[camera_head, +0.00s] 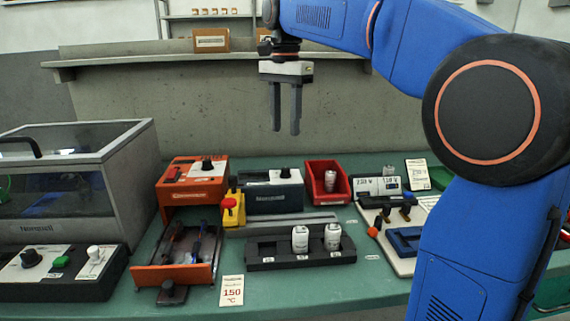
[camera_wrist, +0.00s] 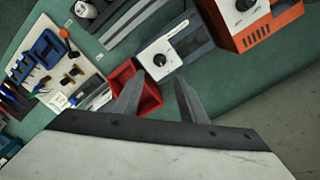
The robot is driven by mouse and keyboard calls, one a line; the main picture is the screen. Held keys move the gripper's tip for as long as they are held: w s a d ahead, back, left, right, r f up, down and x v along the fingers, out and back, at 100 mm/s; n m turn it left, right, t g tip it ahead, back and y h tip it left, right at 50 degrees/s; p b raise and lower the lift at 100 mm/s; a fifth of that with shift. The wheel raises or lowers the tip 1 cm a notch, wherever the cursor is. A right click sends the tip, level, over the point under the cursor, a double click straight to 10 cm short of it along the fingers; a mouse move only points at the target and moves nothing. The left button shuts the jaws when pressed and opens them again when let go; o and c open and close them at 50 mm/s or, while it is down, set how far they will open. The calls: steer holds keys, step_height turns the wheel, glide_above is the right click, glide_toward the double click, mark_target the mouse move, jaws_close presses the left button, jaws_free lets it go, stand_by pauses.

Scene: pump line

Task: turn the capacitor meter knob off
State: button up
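A dark grey-green meter box (camera_head: 272,200) stands at the back of the green bench. Its white top panel carries a black round knob (camera_head: 285,172). I take it to be the capacitor meter, but its label is too small to read. In the wrist view the box (camera_wrist: 192,43) shows above the fingertips, with its knob (camera_wrist: 159,60) close to them in the picture. The knob's pointer setting is too small to read. My gripper (camera_head: 286,134) is open and empty, pointing down, high above the bench. Its two fingers also show apart in the wrist view (camera_wrist: 158,80).
An orange unit (camera_head: 192,188) with a black knob stands left of the meter. A red bin (camera_head: 318,180) stands to its right. A yellow box with a red button (camera_head: 231,203) and a black rack (camera_head: 262,262) with white cylinders are nearer. A concrete ledge (camera_head: 150,60) runs behind.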

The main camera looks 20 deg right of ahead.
mark_target(286, 168)
step_height(286, 168, down, 12)
steer(key=shift+r, duration=0.1)
stand_by(0.4)
jaws_close()
